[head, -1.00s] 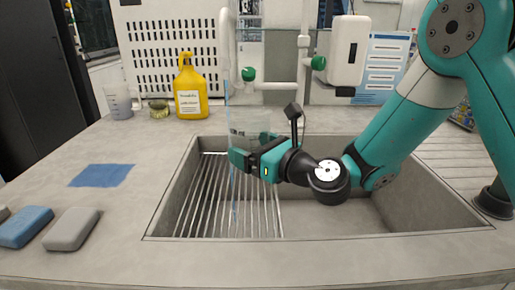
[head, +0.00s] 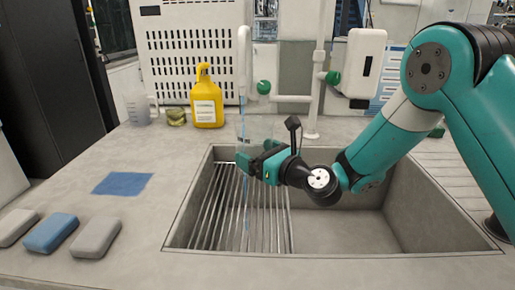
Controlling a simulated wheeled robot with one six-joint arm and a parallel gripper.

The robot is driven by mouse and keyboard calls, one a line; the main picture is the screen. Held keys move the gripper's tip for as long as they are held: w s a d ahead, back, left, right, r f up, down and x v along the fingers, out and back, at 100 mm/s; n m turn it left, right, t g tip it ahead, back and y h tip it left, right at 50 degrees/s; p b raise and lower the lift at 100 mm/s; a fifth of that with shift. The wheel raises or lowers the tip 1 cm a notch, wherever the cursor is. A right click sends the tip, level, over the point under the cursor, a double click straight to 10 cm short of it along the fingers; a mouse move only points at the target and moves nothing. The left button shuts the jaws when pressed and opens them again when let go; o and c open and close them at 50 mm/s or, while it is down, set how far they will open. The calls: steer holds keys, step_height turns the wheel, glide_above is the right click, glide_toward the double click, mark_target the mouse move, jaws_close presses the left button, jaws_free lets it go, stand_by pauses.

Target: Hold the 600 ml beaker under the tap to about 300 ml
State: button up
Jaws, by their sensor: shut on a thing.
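The white tap spout (head: 243,50) hangs above the beaker. A thin bluish water stream (head: 242,106) runs down from the spout in line with the beaker. A streak also shows below my gripper, down to the rack. I cannot tell whether the water enters the beaker or passes beside it. The water level and markings cannot be read.
The sink (head: 380,225) is open to the right of the slatted rack (head: 215,225). A yellow bottle (head: 207,105), a small greenish jar (head: 176,117) and another beaker (head: 138,110) stand at back left. A blue cloth (head: 122,184) and sponges (head: 51,233) lie at left.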

steer(key=w+a+p, duration=0.3)
steer(key=w+p, duration=0.3)
steer(key=shift+w, duration=0.3)
steer(key=shift+p, duration=0.4)
stand_by(6.7)
